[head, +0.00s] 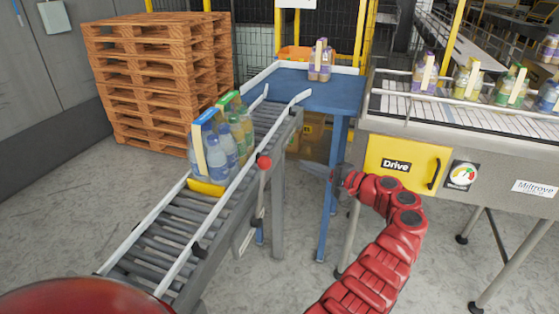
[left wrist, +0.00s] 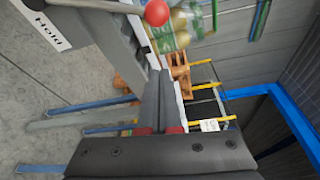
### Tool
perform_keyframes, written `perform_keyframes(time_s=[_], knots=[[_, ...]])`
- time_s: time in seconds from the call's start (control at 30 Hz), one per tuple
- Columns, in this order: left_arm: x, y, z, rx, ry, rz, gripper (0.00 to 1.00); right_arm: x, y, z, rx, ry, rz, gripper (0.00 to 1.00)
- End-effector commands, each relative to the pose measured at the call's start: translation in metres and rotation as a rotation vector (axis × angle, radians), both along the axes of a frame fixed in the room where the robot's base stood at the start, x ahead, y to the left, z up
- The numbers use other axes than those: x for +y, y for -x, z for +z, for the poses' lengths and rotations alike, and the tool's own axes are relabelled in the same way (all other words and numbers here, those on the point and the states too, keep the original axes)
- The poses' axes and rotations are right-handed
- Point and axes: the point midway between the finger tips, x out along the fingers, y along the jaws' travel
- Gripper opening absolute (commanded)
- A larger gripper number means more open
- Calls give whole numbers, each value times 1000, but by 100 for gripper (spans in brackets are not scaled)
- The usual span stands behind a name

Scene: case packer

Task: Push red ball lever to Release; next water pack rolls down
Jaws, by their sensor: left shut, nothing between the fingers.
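The red ball (head: 264,161) tops a thin lever on the right side of the roller ramp (head: 160,235). It also shows at the top of the left wrist view (left wrist: 157,12), near a white plate reading "Hold" (left wrist: 40,24). My left gripper (head: 338,180) is shut and empty, right of the ball and apart from it. A water pack (head: 217,152) with a blue top strip stands on the ramp, against a yellow stop (head: 206,187). A green-topped pack (head: 240,125) stands behind it. My right gripper is out of view.
The blue table (head: 305,90) stands behind the ramp and carries a purple pack (head: 320,62). The conveyor with the yellow Drive panel (head: 405,165) is on the right, carrying several packs. Pallets (head: 160,80) are stacked at the back left. Floor between ramp and conveyor is mostly open.

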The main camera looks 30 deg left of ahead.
Motion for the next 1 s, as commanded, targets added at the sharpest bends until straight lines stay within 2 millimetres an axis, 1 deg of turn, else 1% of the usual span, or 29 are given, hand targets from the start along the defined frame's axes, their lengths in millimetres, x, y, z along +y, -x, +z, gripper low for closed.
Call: perform_keyframes(time_s=[0.17,0.27,0.5,0.7,0.73,0.77,0.83,0.93,1.0], knots=[[5,-1,0,1,0,-1,0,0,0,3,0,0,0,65],[18,-2,1,2,-1,0,0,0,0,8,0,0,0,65],[65,-5,0,1,1,2,0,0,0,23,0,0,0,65],[100,-8,-3,2,2,0,0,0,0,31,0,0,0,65],[102,-8,-3,1,2,-2,0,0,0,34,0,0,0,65],[97,-5,-3,2,2,-5,0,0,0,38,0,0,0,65],[95,1,-3,3,0,-4,0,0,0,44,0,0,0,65],[93,9,2,0,-3,-7,0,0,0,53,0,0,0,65],[94,15,1,1,-3,-3,0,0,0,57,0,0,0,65]])
